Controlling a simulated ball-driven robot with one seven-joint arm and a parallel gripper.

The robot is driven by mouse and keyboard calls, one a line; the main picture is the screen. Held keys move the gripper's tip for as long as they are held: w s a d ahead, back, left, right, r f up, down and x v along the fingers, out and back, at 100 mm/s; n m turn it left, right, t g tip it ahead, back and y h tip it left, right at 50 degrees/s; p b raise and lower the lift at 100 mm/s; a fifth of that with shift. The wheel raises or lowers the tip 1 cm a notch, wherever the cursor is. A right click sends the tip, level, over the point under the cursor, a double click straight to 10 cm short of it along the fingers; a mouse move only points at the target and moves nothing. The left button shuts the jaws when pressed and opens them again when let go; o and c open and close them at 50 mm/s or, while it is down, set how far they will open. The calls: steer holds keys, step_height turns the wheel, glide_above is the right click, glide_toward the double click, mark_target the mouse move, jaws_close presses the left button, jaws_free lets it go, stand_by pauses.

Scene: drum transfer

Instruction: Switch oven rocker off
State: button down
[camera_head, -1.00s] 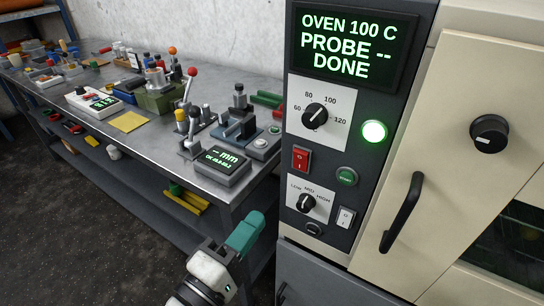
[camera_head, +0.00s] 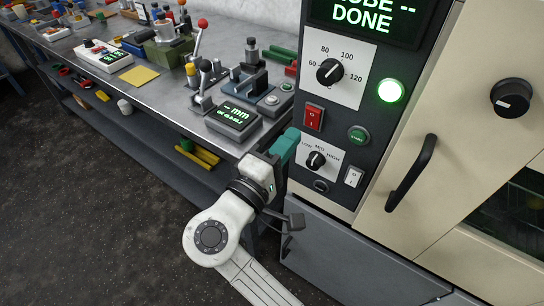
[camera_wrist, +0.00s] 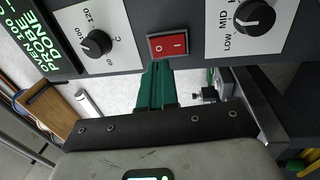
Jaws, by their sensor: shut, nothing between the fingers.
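The oven's red rocker switch (camera_head: 313,117) sits on the dark control panel, below the temperature dial. It also shows in the wrist view (camera_wrist: 168,45), marked I and O, just beyond my fingertips. My gripper (camera_head: 287,143) has teal fingers, is shut and empty, and is close to the panel, slightly left of and below the red rocker. In the wrist view the fingertips (camera_wrist: 156,68) point at the rocker's lower edge; whether they touch it I cannot tell. The oven display (camera_head: 362,17) reads DONE.
A temperature dial (camera_head: 330,71), a green START button (camera_head: 358,134), a LOW-MID-HIGH knob (camera_head: 315,160) and a white rocker (camera_head: 353,177) surround the red rocker. A black door handle (camera_head: 411,172) juts out at right. The cluttered workbench (camera_head: 185,98) stands at left.

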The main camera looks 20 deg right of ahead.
mark_target(310, 114)
steer(key=shift+p+x, duration=0.3)
steer(key=shift+x, duration=2.15)
steer(key=shift+w+d+r+g+y+p, duration=0.15)
steer(key=shift+r+p, duration=0.1)
steer(key=shift+p, duration=0.35)
steer(key=shift+d+r+g+y+p, duration=0.15)
steer(key=shift+r+p, duration=0.1)
steer(key=shift+p, duration=0.3)
steer(key=shift+a+f, duration=0.1)
steer(key=shift+f, duration=0.25)
